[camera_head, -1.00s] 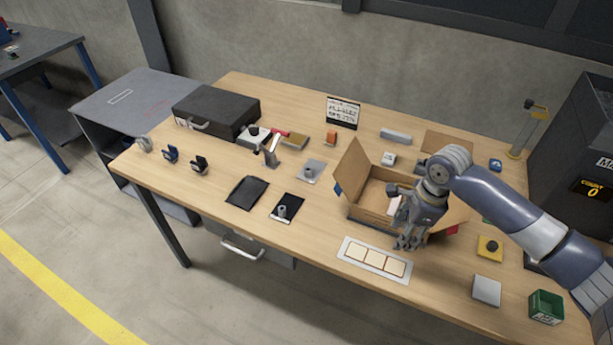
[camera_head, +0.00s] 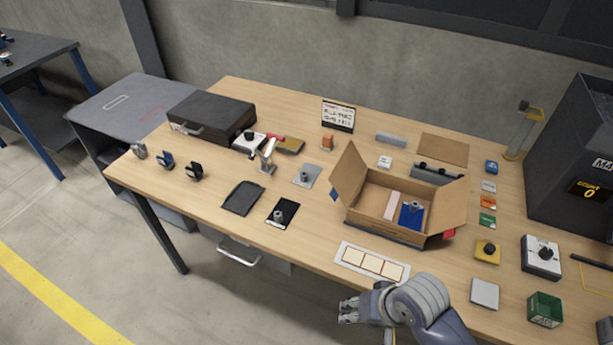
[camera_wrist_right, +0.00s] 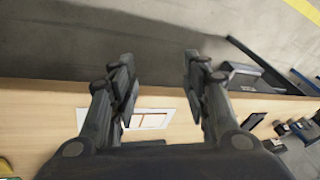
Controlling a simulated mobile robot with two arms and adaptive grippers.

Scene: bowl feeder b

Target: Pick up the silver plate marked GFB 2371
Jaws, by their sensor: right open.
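No marking GFB 2371 is legible in either view. One silver-grey plate (camera_head: 307,168) with a knob lies left of the open cardboard box. A plain pale-grey square plate (camera_head: 485,293) lies at the front right of the table. I cannot tell which one bears the marking. My right gripper (camera_head: 349,311) is at the table's front edge, below the white strip and left of the plain square plate. In the right wrist view its two fingers (camera_wrist_right: 158,85) are apart with nothing between them. My left gripper is not in view.
The open cardboard box (camera_head: 345,182) holds a blue piece and a pale piece. A white strip with cream squares (camera_head: 344,254) lies before it. Bare wood lies left of the strip.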

